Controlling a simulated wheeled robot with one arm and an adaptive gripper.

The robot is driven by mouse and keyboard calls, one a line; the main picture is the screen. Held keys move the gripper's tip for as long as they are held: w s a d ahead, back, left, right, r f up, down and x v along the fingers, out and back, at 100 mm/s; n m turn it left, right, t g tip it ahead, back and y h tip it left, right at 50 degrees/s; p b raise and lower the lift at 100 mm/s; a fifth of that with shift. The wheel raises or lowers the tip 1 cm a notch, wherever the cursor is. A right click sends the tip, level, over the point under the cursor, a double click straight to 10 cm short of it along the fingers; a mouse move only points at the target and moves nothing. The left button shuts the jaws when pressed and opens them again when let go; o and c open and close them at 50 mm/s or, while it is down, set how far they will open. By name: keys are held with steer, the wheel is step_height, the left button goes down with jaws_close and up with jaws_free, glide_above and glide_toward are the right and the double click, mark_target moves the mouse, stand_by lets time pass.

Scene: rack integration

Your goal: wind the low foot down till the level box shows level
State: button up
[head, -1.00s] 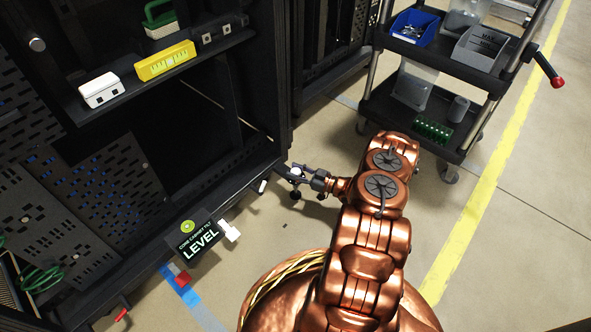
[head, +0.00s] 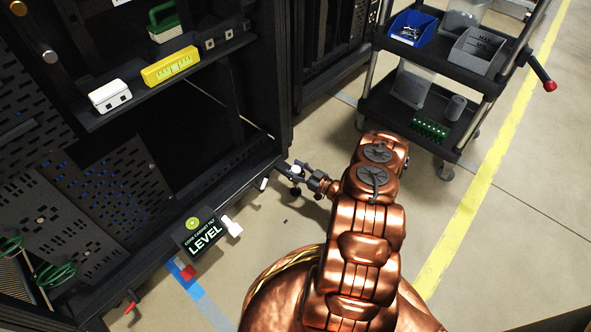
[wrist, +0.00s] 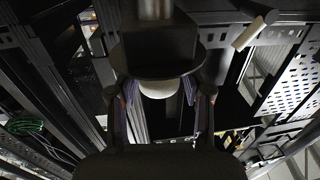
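The level box (head: 204,236) is a black display low at the cabinet front in the head view. It reads "CORE CABINET TILT" and "LEVEL", with a green round bubble mark above. My gripper (head: 296,172) is low at the cabinet's right front corner. In the wrist view its two fingers (wrist: 160,103) stand apart on either side of a pale round end (wrist: 160,88). Above that end are a dark disc (wrist: 155,68) and a metal stem (wrist: 155,9), apparently the foot. Small gaps seem to show beside the pale end.
The black cabinet (head: 265,155) stands left of my arm. A yellow level (head: 171,67) and a white box (head: 110,96) sit on its shelf. A black cart (head: 448,60) with bins stands at the upper right. Floor is clear right of my arm.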

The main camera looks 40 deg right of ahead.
steer(key=shift+o, duration=0.8)
steer(key=v, duration=1.2)
steer(key=shift+a, duration=0.1)
